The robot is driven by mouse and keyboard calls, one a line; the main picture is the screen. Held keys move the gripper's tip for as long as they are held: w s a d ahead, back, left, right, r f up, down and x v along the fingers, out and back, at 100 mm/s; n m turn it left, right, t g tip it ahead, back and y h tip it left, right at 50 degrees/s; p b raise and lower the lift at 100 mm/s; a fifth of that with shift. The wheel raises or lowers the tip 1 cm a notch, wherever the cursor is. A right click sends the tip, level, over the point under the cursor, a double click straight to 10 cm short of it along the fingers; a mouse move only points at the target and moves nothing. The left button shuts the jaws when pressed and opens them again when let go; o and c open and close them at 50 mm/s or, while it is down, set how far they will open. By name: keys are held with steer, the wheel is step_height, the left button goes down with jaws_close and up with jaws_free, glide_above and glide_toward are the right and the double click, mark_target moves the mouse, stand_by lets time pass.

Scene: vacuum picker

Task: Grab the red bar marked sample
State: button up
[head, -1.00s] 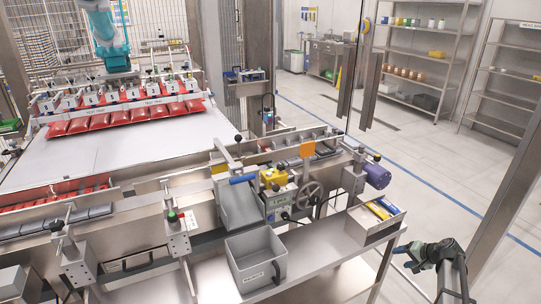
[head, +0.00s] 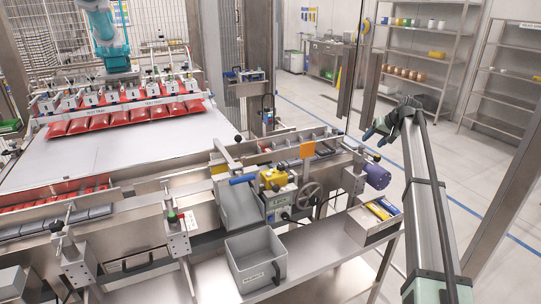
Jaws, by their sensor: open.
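Several red bars (head: 127,114) hang in a row under the vacuum picker head at the back left. More red bars (head: 60,190) lie in a channel at the left edge. No marking reading "sample" can be made out on any of them.
A grey bin (head: 243,256) with a handle and a small label stands on the front shelf. A tray (head: 361,228) with yellow and blue items is at its right end.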

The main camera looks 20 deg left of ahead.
steer(key=a+r+n+g+h, duration=0.1)
steer(key=a+r+n, duration=0.1)
steer(key=a, duration=0.7)
steer(key=a+r+n+g+h, duration=0.1)
steer(key=a+r, duration=0.2)
steer(key=a, duration=0.6)
steer(key=s+a+n+g+h, duration=0.15)
steer(key=s+a, duration=0.35)
steer(key=a, duration=0.5)
steer(key=s+a+n+h, duration=0.1)
steer(key=s+a+n, duration=0.25)
steer(key=a, duration=0.75)
steer(key=shift+m, duration=0.5)
steer(key=f, duration=0.7)
steer(key=shift+s+a, duration=0.1)
steer(key=shift+a, duration=0.1)
steer(key=shift+a+f, duration=0.25)
steer(key=shift+f, duration=1.05)
steer(key=shift+a+f, duration=0.25)
steer(key=shift+f, duration=1.05)
steer(key=shift+c, duration=0.3)
steer(key=c, duration=1.1)
